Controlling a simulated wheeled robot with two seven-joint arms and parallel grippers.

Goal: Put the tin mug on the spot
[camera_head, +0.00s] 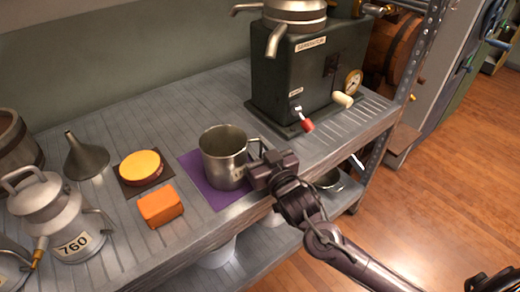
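The tin mug (224,158) is a metal cup, upright on the purple square mat (196,168) on the grey slatted counter. Its handle points right, toward my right gripper (262,170). The gripper is at the handle, and its fingers are partly hidden there. I cannot tell whether they are closed on the handle. The purple mat is the only coloured square under the mug. My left gripper is not clearly seen; a dark part shows at the bottom right corner.
A dark separator machine (312,75) stands behind and right of the mug. Left of the mug are an orange block (160,207), a yellow-topped round cheese (141,166), a funnel (86,157) and a milk can (60,215). The counter's front edge is close to the mat.

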